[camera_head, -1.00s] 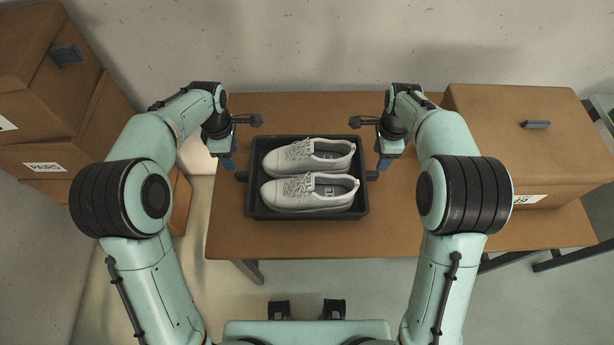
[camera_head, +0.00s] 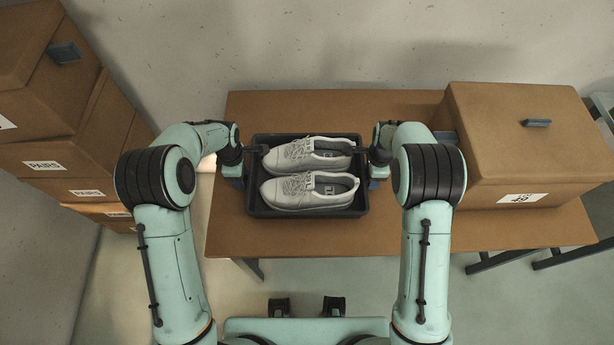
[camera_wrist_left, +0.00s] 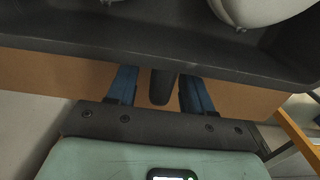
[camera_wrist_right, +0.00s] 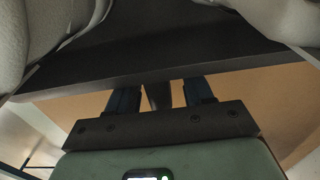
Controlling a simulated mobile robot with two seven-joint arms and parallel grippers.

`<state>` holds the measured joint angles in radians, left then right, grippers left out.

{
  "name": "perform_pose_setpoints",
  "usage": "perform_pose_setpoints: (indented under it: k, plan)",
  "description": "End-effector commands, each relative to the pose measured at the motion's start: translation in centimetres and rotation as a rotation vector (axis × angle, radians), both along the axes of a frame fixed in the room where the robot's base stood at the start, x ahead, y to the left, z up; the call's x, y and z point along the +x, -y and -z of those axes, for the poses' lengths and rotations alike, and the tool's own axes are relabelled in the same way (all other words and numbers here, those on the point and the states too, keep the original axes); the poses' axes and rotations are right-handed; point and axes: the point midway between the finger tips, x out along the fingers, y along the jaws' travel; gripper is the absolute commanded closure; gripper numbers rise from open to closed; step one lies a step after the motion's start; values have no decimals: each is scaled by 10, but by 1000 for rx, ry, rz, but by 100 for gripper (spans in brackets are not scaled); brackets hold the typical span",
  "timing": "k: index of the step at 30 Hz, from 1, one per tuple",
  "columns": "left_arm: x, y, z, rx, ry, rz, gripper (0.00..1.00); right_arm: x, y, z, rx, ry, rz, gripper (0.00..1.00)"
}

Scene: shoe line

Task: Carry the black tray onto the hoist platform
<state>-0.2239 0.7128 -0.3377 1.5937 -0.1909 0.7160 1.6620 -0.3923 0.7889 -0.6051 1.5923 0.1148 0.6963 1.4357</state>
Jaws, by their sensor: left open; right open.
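The black tray (camera_head: 308,214) sits on the brown table with a pair of light grey shoes (camera_head: 308,190) in it. My left gripper (camera_head: 236,180) is at the tray's left side. In the left wrist view its blue fingers (camera_wrist_left: 160,90) are open, one on each side of a dark handle (camera_wrist_left: 161,88) on the tray's wall. My right gripper (camera_head: 377,180) is at the right side. In the right wrist view its fingers (camera_wrist_right: 156,97) are open on both sides of the other handle (camera_wrist_right: 158,97). I cannot make out a hoist platform.
The brown table (camera_head: 300,241) has bare surface behind and in front of the tray. Stacked brown boxes (camera_head: 60,150) fill the left side. A wall rises behind the table.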

Motion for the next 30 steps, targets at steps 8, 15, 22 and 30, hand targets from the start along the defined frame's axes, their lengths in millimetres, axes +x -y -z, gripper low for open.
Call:
perform_pose_setpoints:
  k: [8, 15, 22, 30]
  plan:
    - [0, 0, 1, 0, 0, 0, 49, 0, 0, 1, 0, 1, 0, 49]
    - [0, 0, 1, 0, 0, 0, 100, 0, 0, 1, 0, 1, 1, 100]
    - [1, 0, -1, 0, 2, 0, 100, 1, 0, -1, 0, 4, 1, 100]
    - [8, 0, -17, 0, 12, 0, 100, 8, 0, -17, 0, 13, 1, 100]
